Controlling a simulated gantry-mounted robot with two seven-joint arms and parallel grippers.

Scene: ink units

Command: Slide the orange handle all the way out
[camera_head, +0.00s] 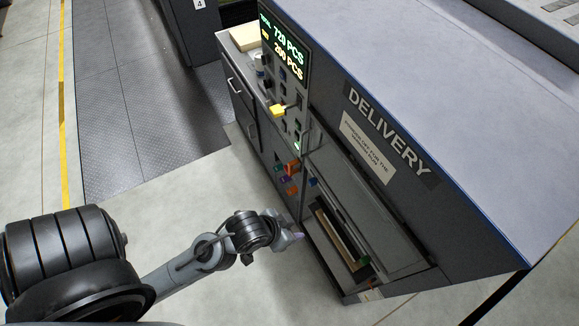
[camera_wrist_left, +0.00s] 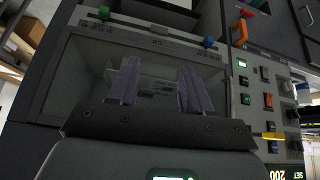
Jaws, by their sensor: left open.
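The orange handle (camera_head: 292,168) is on the front of the dark delivery machine, beside small coloured knobs below the control panel. An orange handle also shows at the upper right of the left wrist view (camera_wrist_left: 241,30), outside my fingers. How far it is pulled out, I cannot tell. My left gripper (camera_head: 294,236) is in front of the machine, below and apart from the handle. In the left wrist view its two purple-grey fingers (camera_wrist_left: 160,78) are spread with nothing between them, facing a recessed window. My right gripper is not in view.
The control panel (camera_head: 284,95) has a lit display and a yellow lever (camera_head: 279,110). A blue knob (camera_head: 312,182) is near the framed delivery opening (camera_head: 345,240). The grey floor (camera_head: 200,210) left of the machine is clear.

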